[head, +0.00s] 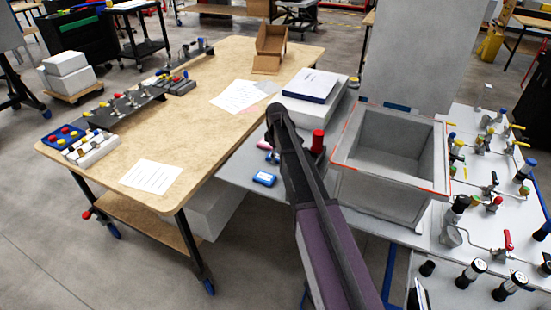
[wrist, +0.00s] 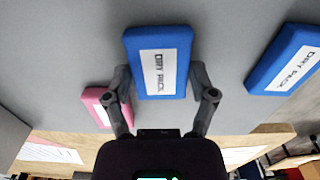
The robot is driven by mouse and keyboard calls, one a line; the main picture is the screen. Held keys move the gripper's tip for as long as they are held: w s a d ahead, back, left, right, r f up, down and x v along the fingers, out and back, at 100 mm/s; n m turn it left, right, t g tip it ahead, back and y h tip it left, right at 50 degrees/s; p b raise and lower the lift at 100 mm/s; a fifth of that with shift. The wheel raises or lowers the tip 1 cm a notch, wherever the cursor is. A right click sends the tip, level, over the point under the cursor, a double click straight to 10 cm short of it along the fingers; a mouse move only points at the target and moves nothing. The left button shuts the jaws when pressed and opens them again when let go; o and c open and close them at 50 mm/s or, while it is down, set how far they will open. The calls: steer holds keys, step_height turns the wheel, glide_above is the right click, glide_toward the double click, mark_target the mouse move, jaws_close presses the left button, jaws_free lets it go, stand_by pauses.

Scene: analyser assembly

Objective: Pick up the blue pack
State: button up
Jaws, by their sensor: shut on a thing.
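The blue pack (wrist: 158,62), with a white label reading "DRY PACK", sits between the two fingers of my gripper (wrist: 160,92) in the wrist view. The fingers are shut on its sides. I cannot tell whether it touches the grey surface behind it. A second blue pack (wrist: 285,60) with the same label lies to the right, apart from my gripper. A pink pack (wrist: 97,105) is partly hidden behind the left finger. In the head view one blue pack (head: 264,178) lies on the grey table; my arm hides my gripper there.
The grey table (head: 238,166) adjoins a wooden table (head: 190,125) with papers and fittings. A grey open bin (head: 388,185), a red-topped cylinder (head: 318,141) and a white box with a blue booklet (head: 311,85) stand close to my arm. Valves crowd the right panel.

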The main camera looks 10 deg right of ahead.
steer(key=shift+r, duration=0.15)
step_height(320, 180, up, 10)
steer(key=p, duration=1)
stand_by(0.9)
step_height(320, 180, up, 15)
steer(key=p, duration=1.5)
steer(key=shift+d+r, duration=0.1)
